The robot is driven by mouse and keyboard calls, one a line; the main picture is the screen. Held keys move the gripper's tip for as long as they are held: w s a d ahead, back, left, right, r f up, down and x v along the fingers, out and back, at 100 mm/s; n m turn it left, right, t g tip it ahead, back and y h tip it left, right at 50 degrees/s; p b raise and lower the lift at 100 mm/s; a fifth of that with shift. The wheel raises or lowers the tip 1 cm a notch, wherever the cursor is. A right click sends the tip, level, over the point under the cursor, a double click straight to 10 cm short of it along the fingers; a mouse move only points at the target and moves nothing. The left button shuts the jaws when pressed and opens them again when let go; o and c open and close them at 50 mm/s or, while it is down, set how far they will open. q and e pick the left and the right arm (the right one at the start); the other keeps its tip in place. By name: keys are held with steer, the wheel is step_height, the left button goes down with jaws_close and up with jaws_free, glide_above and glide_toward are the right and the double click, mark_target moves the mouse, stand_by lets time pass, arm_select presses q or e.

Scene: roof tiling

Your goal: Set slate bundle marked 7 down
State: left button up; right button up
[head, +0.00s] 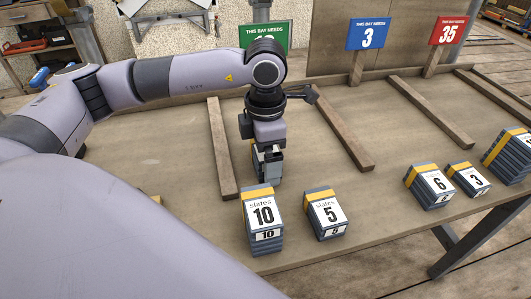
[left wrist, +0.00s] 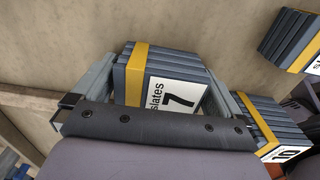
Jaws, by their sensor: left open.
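The slate bundle marked 7 (left wrist: 165,80) is a stack of grey slates with a yellow band and a white label. It sits on the wooden table between the spread fingers of my left gripper (left wrist: 155,95), with a finger at each side. In the head view my left gripper (head: 270,172) points down at the table and mostly hides the 7 bundle; only a sliver shows behind it. The fingers are open. My right gripper is not in view.
Bundles marked 10 (head: 264,220) and 5 (head: 326,214) stand in front of my gripper. Bundles 6 (head: 431,187) and 3 (head: 469,180) stand further right. Wooden battens (head: 222,150) divide the table into bays. Green (head: 265,33), blue (head: 367,34) and red (head: 448,31) signs stand behind.

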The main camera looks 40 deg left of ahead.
arm_select(q)
step_height(320, 180, up, 12)
steer(key=p, duration=0.1)
steer(key=shift+r, duration=0.15)
stand_by(0.6)
